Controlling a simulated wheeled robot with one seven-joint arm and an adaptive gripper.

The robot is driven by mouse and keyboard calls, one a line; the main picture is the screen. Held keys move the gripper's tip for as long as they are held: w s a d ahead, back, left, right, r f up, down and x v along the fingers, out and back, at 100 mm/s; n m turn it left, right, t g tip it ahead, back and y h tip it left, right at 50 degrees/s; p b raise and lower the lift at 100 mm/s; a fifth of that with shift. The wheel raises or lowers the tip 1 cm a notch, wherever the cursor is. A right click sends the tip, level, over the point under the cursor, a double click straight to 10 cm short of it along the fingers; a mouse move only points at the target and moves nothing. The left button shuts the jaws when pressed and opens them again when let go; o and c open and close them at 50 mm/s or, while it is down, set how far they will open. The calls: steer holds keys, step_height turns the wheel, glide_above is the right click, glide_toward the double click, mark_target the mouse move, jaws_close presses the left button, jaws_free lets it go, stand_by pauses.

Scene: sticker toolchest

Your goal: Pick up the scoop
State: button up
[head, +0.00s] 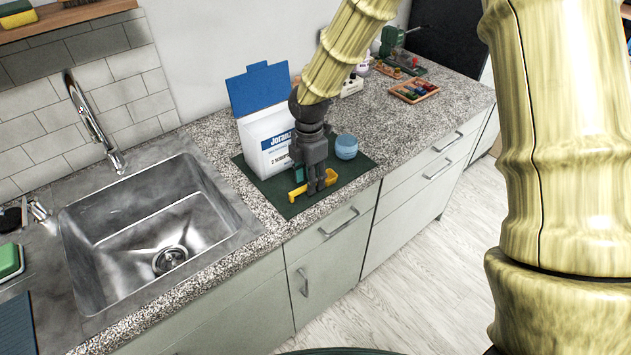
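The yellow scoop (297,193) lies on the dark green mat (290,208) on the counter, in front of the white box. My gripper (316,188) points down over the scoop, with its dark fingers right at it. The fingers hide the middle of the scoop, and yellow shows on both sides of them. The fingers look close together, but I cannot tell whether they grip the scoop or only stand around it.
A white box with a raised blue lid (259,88) stands behind my gripper. A blue round container (346,147) stands close on the right. A sink (150,230) is at the left. A wooden tray (414,91) and a green machine (392,40) are farther back right.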

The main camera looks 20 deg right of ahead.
steer(key=shift+f, duration=1)
jaws_close()
steer(key=shift+r, duration=0.15)
